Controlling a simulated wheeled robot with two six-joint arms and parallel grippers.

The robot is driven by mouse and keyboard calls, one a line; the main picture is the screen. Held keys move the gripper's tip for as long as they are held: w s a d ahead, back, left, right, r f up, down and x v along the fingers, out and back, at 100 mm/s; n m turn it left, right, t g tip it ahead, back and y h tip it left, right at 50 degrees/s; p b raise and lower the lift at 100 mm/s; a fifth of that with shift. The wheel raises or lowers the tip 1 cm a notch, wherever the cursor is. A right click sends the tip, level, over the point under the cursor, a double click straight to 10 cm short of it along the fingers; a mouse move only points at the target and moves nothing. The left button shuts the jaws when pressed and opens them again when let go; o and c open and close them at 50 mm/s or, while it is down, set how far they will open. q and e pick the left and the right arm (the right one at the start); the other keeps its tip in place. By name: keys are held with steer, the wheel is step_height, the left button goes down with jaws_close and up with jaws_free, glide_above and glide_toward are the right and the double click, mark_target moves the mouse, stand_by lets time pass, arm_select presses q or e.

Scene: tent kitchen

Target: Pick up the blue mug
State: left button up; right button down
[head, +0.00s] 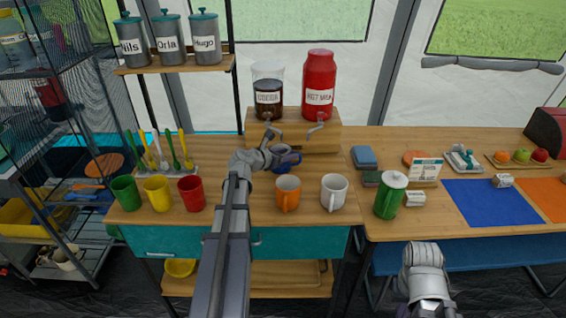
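The blue mug (290,159) stands on the wooden counter (330,222), behind the orange mug and in front of the dispenser stand. It is small in the picture, and my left gripper partly hides its left side. My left gripper (272,155) is at the mug's left side, with its arm reaching up from the bottom of the picture. Whether its fingers touch the mug or are around it is too small to tell. Part of my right arm shows at the bottom right, in front of the counter; its gripper cannot be made out.
An orange mug (288,193) and a white mug (334,192) stand in front of the blue mug. Behind it is a wooden stand (292,132) with two dispensers. Green (126,193), yellow (157,193) and red (191,193) cups stand left. A green jug (390,196) stands right.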

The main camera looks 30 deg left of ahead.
arm_select(q)
jaws_close()
steer(key=shift+r, duration=0.1)
arm_select(e)
steer(key=shift+r, duration=0.1)
stand_by(0.6)
